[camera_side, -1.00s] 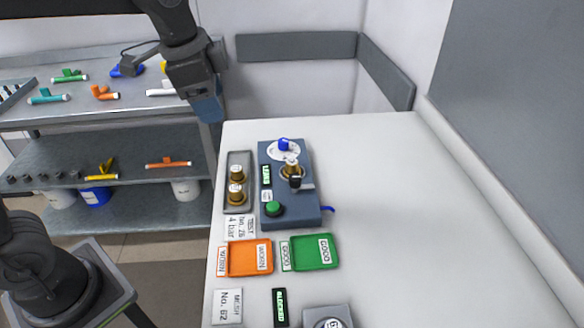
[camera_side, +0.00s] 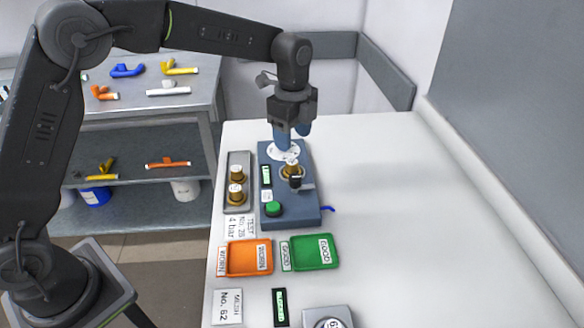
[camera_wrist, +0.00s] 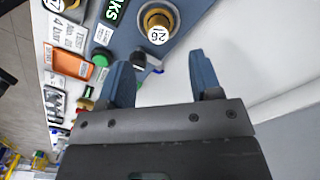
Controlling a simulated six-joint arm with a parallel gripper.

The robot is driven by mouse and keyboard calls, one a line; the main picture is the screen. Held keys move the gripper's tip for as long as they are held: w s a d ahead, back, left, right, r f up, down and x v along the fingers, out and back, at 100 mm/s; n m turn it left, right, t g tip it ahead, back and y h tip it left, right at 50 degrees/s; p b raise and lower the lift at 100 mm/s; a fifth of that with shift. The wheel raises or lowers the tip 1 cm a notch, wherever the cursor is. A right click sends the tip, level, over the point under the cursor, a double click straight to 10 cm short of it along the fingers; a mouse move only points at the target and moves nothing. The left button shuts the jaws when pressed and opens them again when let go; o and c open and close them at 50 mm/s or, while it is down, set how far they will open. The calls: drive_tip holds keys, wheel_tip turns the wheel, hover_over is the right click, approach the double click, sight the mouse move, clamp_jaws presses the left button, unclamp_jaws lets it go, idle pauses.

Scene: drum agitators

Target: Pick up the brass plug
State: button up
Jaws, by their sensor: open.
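A brass plug (camera_side: 291,167) with a white top sits upright in the blue-grey test block. In the wrist view the brass plug (camera_wrist: 155,17) shows at the top, with a white round label reading 26. Two more brass plugs (camera_side: 236,182) with white tops stand in a grey tray (camera_side: 247,158) to the left. My gripper (camera_side: 293,135) is open and empty, pointing down over the back part of the test block, behind and above the seated plug. Its blue fingers (camera_wrist: 160,62) are spread apart in the wrist view and do not touch the plug.
The test block (camera_side: 303,215) carries a green button (camera_side: 274,209) and a black clamp (camera_side: 296,181) close in front of the plug. Orange WORN (camera_side: 233,273) and green GOOD (camera_side: 318,266) trays lie in front. The white table is clear to the right.

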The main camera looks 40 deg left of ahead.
sight(292, 161)
drive_tip(key=shift+s+f, duration=0.1)
drive_tip(key=shift+f, duration=3.85)
clamp_jaws()
drive_tip(key=shift+r, duration=0.15)
